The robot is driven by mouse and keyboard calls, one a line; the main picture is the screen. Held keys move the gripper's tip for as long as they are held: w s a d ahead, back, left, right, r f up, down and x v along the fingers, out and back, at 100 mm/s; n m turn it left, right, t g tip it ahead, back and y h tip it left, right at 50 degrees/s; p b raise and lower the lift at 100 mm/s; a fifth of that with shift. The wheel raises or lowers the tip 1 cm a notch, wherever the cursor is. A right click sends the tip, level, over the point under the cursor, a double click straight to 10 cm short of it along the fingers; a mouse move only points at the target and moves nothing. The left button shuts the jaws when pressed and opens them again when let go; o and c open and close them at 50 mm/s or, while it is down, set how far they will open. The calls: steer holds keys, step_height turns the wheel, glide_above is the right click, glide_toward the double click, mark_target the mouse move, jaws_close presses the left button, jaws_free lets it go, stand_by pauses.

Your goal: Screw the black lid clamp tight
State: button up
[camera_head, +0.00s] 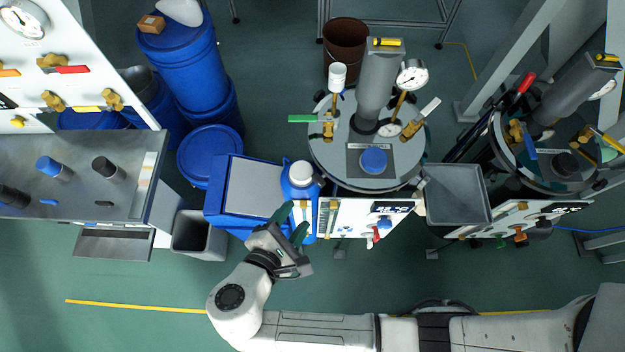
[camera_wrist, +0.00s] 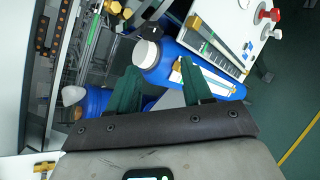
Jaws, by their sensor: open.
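My gripper (camera_head: 291,223) is open and empty, its two green fingers apart, near the blue bottle (camera_head: 301,182) with a white cap. In the wrist view my gripper (camera_wrist: 160,66) points towards that bottle (camera_wrist: 172,66). A black round cap (camera_head: 565,164) sits on the lid of the right vessel (camera_head: 535,175), far right of my gripper. The left vessel's lid (camera_head: 340,150) has a blue cap (camera_head: 373,160) instead. Small dark clamps (camera_head: 600,185) show at the rims; how tight any is cannot be told. My gripper touches none of them.
A white valve panel (camera_head: 345,215) stands in front of the left vessel. A grey bin (camera_head: 458,195) stands between the vessels. A blue box (camera_head: 250,190) and a metal bench (camera_head: 75,160) lie to the left. The green floor (camera_head: 120,325) at front left is clear.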

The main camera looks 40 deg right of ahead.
mark_target(318, 183)
steer(key=w+d+b, duration=0.1)
steer(key=d, duration=0.1)
steer(key=w+d+f+h+b, duration=0.1)
steer(key=d+b, duration=0.1)
steer(key=d, duration=0.1)
steer(key=w+d+f+m+h+b, duration=0.1)
steer(key=w+d, duration=0.1)
steer(key=shift+d+f, duration=0.2)
steer(key=shift+x, duration=0.8)
steer(key=shift+a, duration=0.1)
steer(key=c, duration=0.8)
steer(key=shift+s+f+m+t+h+b, duration=0.15)
steer(key=shift+f+m+t+h+b, duration=0.2)
steer(key=shift+m+b, duration=0.65)
steer(key=shift+m+t+b, duration=0.25)
steer(key=shift+m+b, duration=0.25)
steer(key=shift+b, duration=0.2)
steer(key=shift+r, duration=0.15)
